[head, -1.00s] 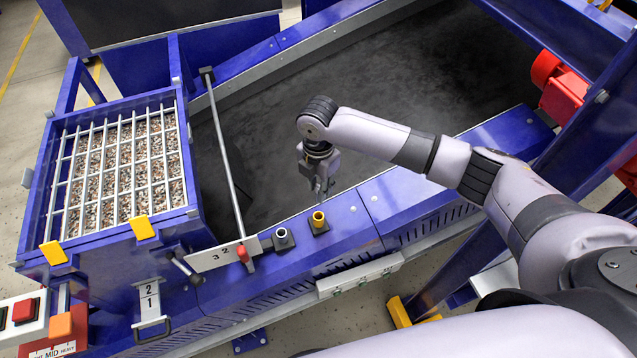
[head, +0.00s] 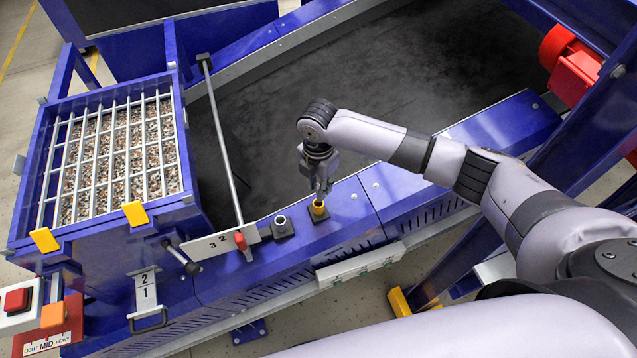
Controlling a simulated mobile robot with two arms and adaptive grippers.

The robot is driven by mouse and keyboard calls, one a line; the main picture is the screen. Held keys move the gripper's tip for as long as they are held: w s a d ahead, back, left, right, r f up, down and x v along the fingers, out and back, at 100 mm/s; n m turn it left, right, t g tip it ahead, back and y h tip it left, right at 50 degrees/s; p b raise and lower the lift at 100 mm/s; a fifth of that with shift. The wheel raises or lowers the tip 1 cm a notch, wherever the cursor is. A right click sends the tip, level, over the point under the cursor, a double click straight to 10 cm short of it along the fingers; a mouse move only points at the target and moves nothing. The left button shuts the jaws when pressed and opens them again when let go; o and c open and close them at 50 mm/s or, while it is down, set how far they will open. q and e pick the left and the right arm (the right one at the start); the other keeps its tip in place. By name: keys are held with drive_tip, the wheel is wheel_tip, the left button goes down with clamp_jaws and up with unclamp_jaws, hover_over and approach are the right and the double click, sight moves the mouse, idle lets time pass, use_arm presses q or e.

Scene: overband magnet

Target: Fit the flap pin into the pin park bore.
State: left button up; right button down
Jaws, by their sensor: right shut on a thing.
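My right gripper (head: 321,188) is shut on a small grey thing, likely the flap pin, which is mostly hidden by the fingers. It points downward, its tip at or just above the mouth of a yellow-collared socket (head: 319,211) on the blue frame. I cannot tell whether the tip has entered. A grey-collared socket (head: 281,226) stands just left of the yellow one, its top open and empty-looking. Which socket is the pin park bore is not marked. My left gripper is not in view.
A gravel-filled blue hopper (head: 190,198) stands left. The dark belt (head: 400,90) lies behind the gripper.

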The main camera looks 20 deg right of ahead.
sight(318, 185)
drive_tip(key=shift+p, duration=0.9)
idle(1.3)
drive_tip(key=shift+f+b, duration=1.8)
drive_tip(key=shift+f, duration=1.05)
drive_tip(key=c, duration=1.3)
unclamp_jaws()
drive_tip(key=shift+r, duration=0.1)
wheel_tip(318, 185, up, 12)
drive_tip(key=shift+o, duration=0.6)
drive_tip(key=o, duration=1)
